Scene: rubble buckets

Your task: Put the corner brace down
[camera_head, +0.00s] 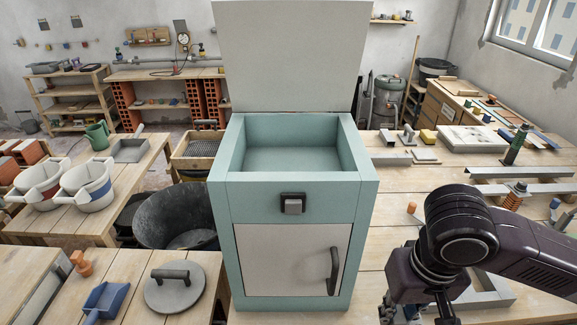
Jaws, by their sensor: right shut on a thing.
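My right gripper (408,312) comes in from the lower right, over the wooden table, to the right of the teal cabinet. It points down and its tips are cut off by the bottom edge of the view. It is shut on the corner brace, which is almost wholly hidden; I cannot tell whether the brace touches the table. A grey angled frame piece (487,288) lies on the table, partly behind my right arm. My left gripper is not in view.
The teal cabinet (221,215) stands in the middle with its lid up, its top compartment empty and its front door shut. A round lid (174,292) and a blue scoop (106,299) lie at left. A black tub (175,215) stands behind.

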